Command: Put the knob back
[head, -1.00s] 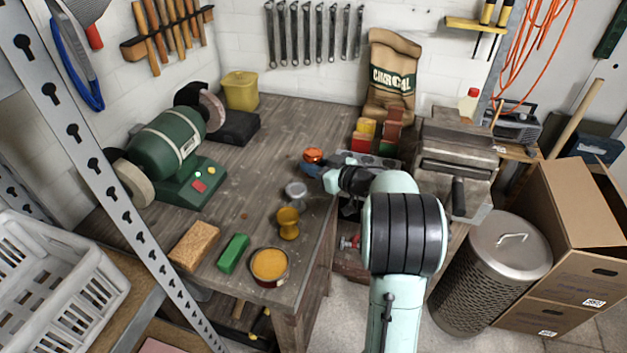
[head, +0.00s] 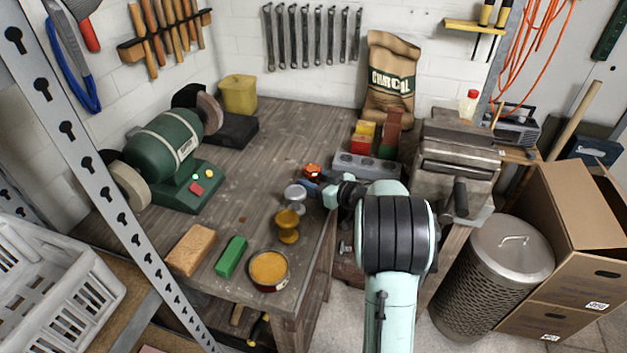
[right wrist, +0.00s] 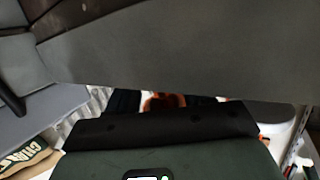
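The orange-red knob (head: 312,170) is at the tip of my right gripper (head: 314,187), above the right part of the workbench. The gripper looks shut on it, though its fingers are small and partly covered in the head view. In the right wrist view an orange patch (right wrist: 163,102) of it shows between dark finger parts; the rest is hidden. A silver knob-like piece (head: 295,193) and a yellow-brass one (head: 288,226) stand on the bench just left of and nearer than the gripper. My left gripper is out of view.
A grey block with holes (head: 366,165) lies behind my right wrist. The vise (head: 457,165) is to its right. A round yellow tin (head: 269,270), green block (head: 231,257) and tan block (head: 190,250) line the front. A bench grinder (head: 165,150) stands left; the bench middle is clear.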

